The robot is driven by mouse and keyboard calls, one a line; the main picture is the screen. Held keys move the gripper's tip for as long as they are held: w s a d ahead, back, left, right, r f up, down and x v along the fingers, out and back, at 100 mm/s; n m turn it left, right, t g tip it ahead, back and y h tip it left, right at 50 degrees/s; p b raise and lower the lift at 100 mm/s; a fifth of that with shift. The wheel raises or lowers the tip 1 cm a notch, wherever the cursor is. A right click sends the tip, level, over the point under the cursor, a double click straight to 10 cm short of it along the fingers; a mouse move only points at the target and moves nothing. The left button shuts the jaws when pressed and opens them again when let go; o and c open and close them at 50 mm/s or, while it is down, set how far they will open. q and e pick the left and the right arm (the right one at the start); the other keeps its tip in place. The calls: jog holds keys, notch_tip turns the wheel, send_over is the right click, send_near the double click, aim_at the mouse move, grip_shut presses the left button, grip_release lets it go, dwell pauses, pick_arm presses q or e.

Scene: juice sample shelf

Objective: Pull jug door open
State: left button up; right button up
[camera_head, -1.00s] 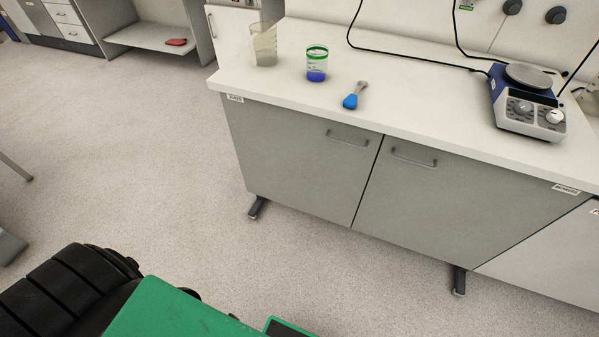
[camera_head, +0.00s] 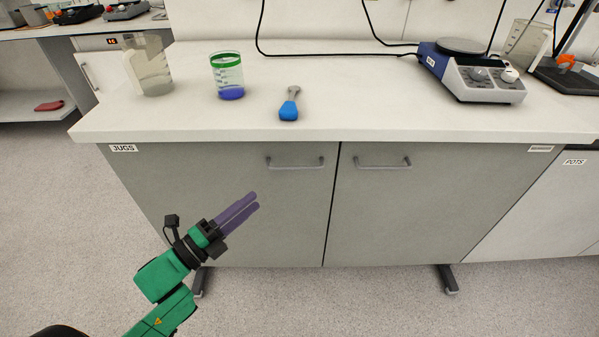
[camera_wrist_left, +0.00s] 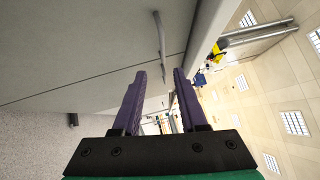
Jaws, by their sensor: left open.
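The jug door (camera_head: 225,215) is the left grey cabinet door, below the label "JUGS" (camera_head: 123,148). It looks shut. Its metal bar handle (camera_head: 295,165) is near its top right corner. My left gripper (camera_head: 254,201) is in front of this door, below and left of the handle, with its purple fingers pointing up and right. In the left wrist view the fingers (camera_wrist_left: 158,82) are parted and empty, and the handle (camera_wrist_left: 160,48) shows beyond them, apart from the fingertips. My right gripper is not in view.
A second door (camera_head: 410,215) with its own handle (camera_head: 383,164) adjoins on the right. On the counter (camera_head: 330,118) stand a clear jug (camera_head: 150,65), a pot with blue contents (camera_head: 228,76), a blue-ended tool (camera_head: 289,106) and a hotplate stirrer (camera_head: 470,72). The floor in front is clear.

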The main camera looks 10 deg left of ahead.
aim_at(295, 167)
pick_arm(q)
jog(key=x, duration=1.3)
jog(key=shift+d+r, duration=0.35)
jog(key=shift+w+d, duration=0.15)
jog(key=shift+w, duration=0.15)
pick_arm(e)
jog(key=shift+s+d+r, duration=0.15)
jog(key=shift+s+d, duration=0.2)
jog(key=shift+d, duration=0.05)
pick_arm(q)
grip_shut()
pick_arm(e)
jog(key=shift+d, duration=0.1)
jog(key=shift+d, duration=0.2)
